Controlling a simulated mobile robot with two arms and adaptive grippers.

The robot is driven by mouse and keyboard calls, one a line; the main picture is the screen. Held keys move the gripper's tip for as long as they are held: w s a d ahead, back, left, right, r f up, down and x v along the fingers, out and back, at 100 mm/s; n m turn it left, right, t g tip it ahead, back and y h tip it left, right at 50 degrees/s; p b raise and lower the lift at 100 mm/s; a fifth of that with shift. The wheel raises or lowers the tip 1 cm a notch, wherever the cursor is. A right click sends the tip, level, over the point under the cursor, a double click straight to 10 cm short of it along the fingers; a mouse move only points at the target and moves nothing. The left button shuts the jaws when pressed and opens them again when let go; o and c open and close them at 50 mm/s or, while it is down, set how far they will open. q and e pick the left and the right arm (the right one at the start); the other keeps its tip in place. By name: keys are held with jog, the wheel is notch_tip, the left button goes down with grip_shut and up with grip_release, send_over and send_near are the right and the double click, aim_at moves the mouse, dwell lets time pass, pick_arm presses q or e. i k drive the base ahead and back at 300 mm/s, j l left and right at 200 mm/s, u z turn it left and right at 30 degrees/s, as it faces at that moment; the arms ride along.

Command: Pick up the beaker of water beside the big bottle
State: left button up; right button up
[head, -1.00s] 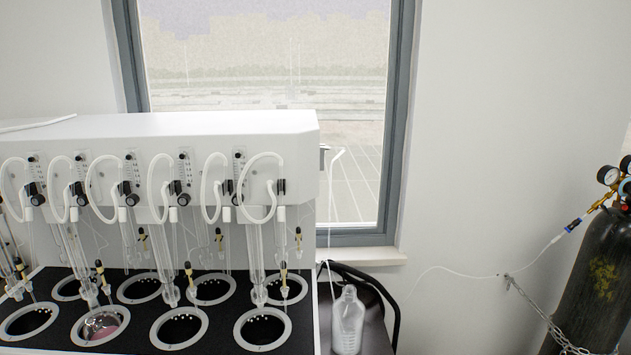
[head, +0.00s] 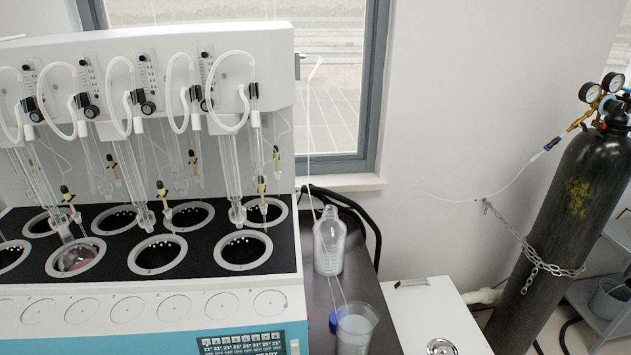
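The beaker (head: 356,330) stands on a dark bench top at the lower middle of the head view. It is translucent, with a pale content, and its lower end is close to the bottom edge of the picture. The big bottle (head: 329,245) is clear and narrow-necked and stands just behind the beaker, slightly to its left. A small blue thing (head: 333,321) shows at the beaker's left side. Neither of my grippers shows in the head view.
The white distiller (head: 150,230) with several round wells and glass tubes fills the left side. A white cabinet top (head: 440,318) is right of the bench. A black gas cylinder (head: 560,220), chained to the wall, stands at the right. Thin tubing rises from the bottle.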

aim_at(356, 321)
jog(key=k+l+u, duration=0.2)
jog(key=l, duration=0.3)
jog(key=k+l+u, duration=0.2)
jog(key=l, duration=0.25)
jog(key=k+l+u, duration=0.2)
jog(key=k+l, duration=0.1)
jog(key=l, duration=0.1)
